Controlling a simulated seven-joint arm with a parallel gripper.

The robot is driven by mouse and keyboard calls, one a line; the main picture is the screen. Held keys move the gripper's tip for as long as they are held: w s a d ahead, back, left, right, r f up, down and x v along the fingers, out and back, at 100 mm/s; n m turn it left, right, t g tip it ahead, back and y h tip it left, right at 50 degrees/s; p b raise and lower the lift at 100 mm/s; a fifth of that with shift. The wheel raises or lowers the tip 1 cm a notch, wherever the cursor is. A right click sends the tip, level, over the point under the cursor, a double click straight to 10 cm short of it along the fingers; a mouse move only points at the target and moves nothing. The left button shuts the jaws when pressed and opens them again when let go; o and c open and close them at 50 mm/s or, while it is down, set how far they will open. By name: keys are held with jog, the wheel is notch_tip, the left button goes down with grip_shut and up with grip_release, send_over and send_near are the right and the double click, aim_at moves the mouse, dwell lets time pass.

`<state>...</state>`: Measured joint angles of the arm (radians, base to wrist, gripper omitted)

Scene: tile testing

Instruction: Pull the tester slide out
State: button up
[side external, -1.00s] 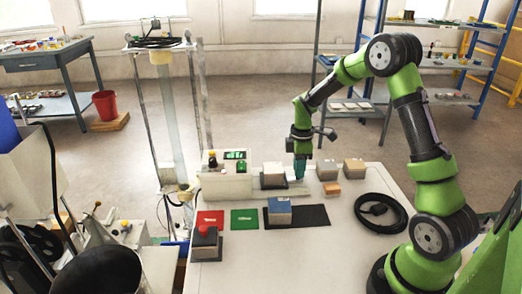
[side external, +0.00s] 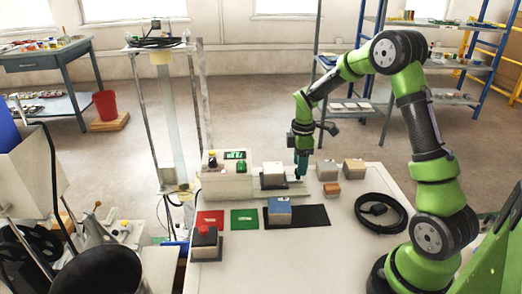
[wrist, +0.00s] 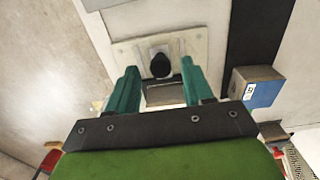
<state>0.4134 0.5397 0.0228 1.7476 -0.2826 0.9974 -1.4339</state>
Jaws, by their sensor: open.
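The tester (side external: 227,184) is a pale box on the table, with a dark display and buttons on top. A pale flat plate, seemingly the tester slide (side external: 298,190), extends from its right side. A grey-white block (side external: 272,175) stands on it. My gripper (side external: 302,176) points down just right of this block, over the slide's right part. In the wrist view, the teal fingers (wrist: 158,72) are apart, with a dark rounded knob (wrist: 160,66) on the pale plate (wrist: 192,42) between and slightly beyond their tips. Whether a finger touches it, I cannot tell.
A blue-sided block (side external: 279,211) stands on a black mat (side external: 312,215) in front. Tan blocks (side external: 353,167) stand right of my gripper. Red (side external: 209,218) and green (side external: 244,218) pads, a red button box (side external: 206,242) and a coiled black cable (side external: 381,211) lie on the table.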

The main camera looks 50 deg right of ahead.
jog(key=shift+r, duration=2.2)
jog(key=shift+s+a+f+m, duration=0.1)
jog(key=shift+f+m, duration=0.1)
jog(key=shift+m, duration=0.7)
jog(key=s+a+r+m+t+y, duration=0.1)
jog(key=s+a+r+m+t, duration=0.2)
jog(key=a, duration=0.7)
jog(key=s+a+r+m+t+y, duration=0.1)
jog(key=s+a+r+m+t, duration=0.3)
jog(key=s+a+r+m, duration=0.4)
jog(key=s+a+r, duration=0.2)
jog(key=s+r, duration=0.2)
jog(key=s, duration=0.1)
jog(key=shift+s, duration=0.25)
